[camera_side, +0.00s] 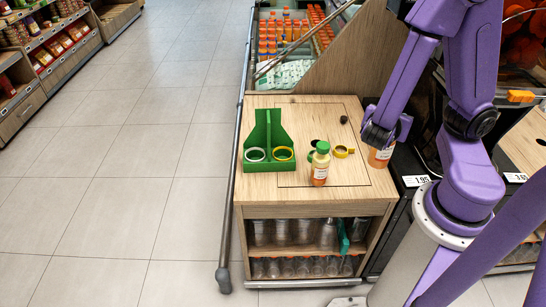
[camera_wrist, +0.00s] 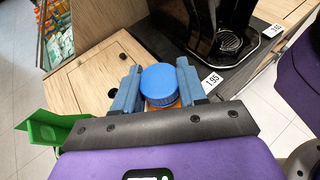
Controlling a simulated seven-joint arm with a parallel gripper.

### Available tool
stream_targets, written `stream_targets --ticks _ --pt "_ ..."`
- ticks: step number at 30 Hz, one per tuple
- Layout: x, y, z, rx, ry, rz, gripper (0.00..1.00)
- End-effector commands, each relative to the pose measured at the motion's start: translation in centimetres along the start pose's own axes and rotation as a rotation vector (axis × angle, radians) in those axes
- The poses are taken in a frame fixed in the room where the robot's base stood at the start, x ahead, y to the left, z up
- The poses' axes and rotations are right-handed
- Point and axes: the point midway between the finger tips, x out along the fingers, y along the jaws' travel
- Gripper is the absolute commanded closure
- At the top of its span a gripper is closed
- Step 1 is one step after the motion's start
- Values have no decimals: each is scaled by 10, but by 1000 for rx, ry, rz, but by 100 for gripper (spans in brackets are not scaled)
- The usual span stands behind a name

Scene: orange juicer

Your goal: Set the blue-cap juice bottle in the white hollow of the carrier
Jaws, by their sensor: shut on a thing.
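The blue-cap juice bottle (camera_wrist: 160,82) is between my gripper's two fingers (camera_wrist: 158,88) in the wrist view, with the blue cap facing the camera. In the side view my gripper (camera_side: 382,143) is at the right edge of the wooden top, shut around the bottle's upper part. The orange body of this bottle (camera_side: 380,157) shows below the fingers; its cap is hidden there. The green carrier (camera_side: 266,128) stands at the left of the top, with a white-rimmed hollow (camera_side: 255,154) on the left and a yellow-rimmed hollow (camera_side: 283,153) on the right. Both hollows look empty.
A green-cap juice bottle (camera_side: 320,166) stands upright between the carrier and my gripper. A black juicer (camera_wrist: 222,30) with price tags is beside my gripper. The front left of the wooden top is clear.

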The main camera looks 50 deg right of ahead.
Motion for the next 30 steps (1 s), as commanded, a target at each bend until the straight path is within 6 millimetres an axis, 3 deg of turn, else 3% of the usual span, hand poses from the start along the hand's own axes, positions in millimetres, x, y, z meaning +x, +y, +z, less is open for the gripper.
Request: stream_targets --ticks 16,30 --pt "-34 141 -13 -41 0 113 100" --pt "-56 259 10 -80 -1 217 100"
